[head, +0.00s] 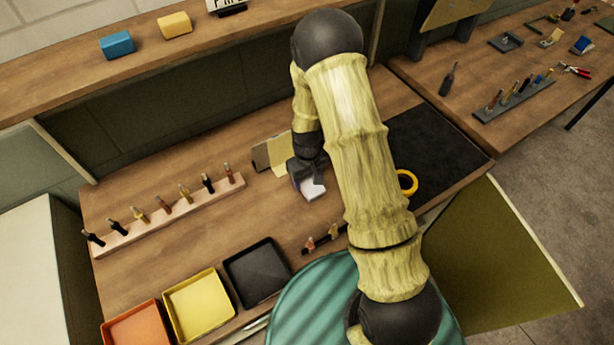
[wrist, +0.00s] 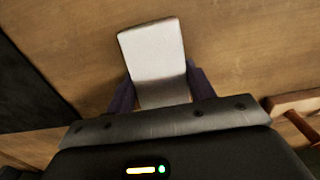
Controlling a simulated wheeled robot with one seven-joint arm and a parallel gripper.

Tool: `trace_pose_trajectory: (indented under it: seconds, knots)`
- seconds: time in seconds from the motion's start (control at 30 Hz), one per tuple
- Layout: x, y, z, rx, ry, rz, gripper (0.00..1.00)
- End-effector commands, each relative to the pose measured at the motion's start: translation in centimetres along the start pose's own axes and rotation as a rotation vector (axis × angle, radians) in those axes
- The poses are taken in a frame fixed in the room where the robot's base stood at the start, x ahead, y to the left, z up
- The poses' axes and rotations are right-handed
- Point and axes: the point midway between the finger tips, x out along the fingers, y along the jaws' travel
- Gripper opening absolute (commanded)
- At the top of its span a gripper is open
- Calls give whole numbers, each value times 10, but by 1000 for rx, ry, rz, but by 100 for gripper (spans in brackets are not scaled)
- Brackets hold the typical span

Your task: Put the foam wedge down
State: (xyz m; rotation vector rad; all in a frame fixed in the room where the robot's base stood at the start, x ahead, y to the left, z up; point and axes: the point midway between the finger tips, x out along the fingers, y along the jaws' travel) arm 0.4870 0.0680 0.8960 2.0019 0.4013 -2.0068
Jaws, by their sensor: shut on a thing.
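The foam wedge (wrist: 152,58) is a pale grey-white block in the wrist view. It also shows as a small white shape at the end of my arm in the head view (head: 313,190). My gripper (wrist: 160,90) is shut on it, with a dark finger on each side. In the head view my gripper (head: 308,184) is over the wooden bench, left of the black mat. I cannot tell whether the wedge touches the bench top.
A rack of several tools (head: 165,208) stands left of my gripper. Black (head: 257,272), yellow (head: 199,305) and orange (head: 137,328) trays line the front edge. A black mat (head: 437,150) and yellow tape ring (head: 407,182) lie right. Bare wood lies between rack and gripper.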

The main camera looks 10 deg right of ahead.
Motion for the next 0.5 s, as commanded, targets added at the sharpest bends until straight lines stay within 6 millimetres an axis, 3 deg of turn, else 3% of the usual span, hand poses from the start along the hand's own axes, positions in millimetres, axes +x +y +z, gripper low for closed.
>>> trace_pose_trajectory:
  seconds: [0.37, 0.4, 0.5]
  knots:
    - [4, -1, -1, -2, 2, 0, 32]
    - [3, -2, -1, -3, 2, 0, 60]
    - [3, -2, -1, -3, 2, 0, 75]
